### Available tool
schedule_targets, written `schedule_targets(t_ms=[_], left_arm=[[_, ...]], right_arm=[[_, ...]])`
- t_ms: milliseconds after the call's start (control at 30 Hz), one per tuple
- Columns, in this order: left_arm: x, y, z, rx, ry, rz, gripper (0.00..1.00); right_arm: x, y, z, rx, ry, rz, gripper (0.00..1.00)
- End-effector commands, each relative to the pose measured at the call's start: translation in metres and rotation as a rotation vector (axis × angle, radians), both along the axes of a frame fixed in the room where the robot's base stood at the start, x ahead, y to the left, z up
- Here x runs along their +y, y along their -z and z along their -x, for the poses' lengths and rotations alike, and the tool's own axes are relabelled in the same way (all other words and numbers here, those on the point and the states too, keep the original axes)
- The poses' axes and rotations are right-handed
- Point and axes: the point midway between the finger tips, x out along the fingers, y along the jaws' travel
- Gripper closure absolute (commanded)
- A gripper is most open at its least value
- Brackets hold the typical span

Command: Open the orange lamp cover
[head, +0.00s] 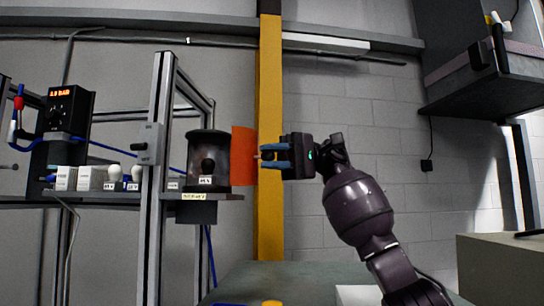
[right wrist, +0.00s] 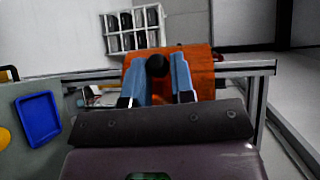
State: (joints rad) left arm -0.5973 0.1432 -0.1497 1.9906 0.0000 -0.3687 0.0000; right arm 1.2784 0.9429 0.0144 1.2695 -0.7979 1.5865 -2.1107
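The orange lamp cover (head: 244,156) is a flat upright panel at the right side of the dark cylindrical lamp housing (head: 221,158) in the head view. In the right wrist view the orange cover (right wrist: 204,75) lies behind my fingers, with a round black knob (right wrist: 157,65) in front of it. My right gripper (head: 265,156) is at the cover's right face, its two blue fingers on either side of the knob. In the right wrist view (right wrist: 159,75) the knob fills the gap between the fingertips. My left gripper is not in view.
A metal frame post (head: 157,180) stands left of the lamp. A controller with a red display (head: 66,112) and white switch boxes (head: 92,178) are further left. A yellow column (head: 270,80) rises behind my gripper. A blue tray (right wrist: 38,118) shows in the right wrist view.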

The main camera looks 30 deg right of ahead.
Motion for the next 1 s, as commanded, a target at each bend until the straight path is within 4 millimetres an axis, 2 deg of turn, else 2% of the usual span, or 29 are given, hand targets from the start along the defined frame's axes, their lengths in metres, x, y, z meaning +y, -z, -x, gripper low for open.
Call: schedule_targets(t_ms=[33, 133, 167, 433, 567, 1000], left_arm=[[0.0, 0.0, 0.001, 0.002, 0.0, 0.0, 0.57], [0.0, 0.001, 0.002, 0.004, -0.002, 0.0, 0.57], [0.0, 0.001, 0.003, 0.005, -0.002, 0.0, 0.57], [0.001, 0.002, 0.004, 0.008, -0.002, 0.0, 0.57], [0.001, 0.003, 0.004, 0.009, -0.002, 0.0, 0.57], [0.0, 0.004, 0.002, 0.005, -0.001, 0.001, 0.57]], right_arm=[[-0.001, -0.002, 0.0, -0.001, 0.003, -0.004, 0.7], [-0.001, -0.001, 0.0, -0.001, 0.001, -0.002, 0.55], [-0.001, -0.001, 0.0, -0.001, 0.001, -0.002, 0.54], [-0.001, -0.001, 0.001, -0.001, -0.002, 0.001, 0.54], [-0.008, -0.001, 0.0, -0.001, -0.001, 0.0, 0.54], [-0.083, -0.008, -0.003, -0.001, 0.0, -0.002, 0.54]])
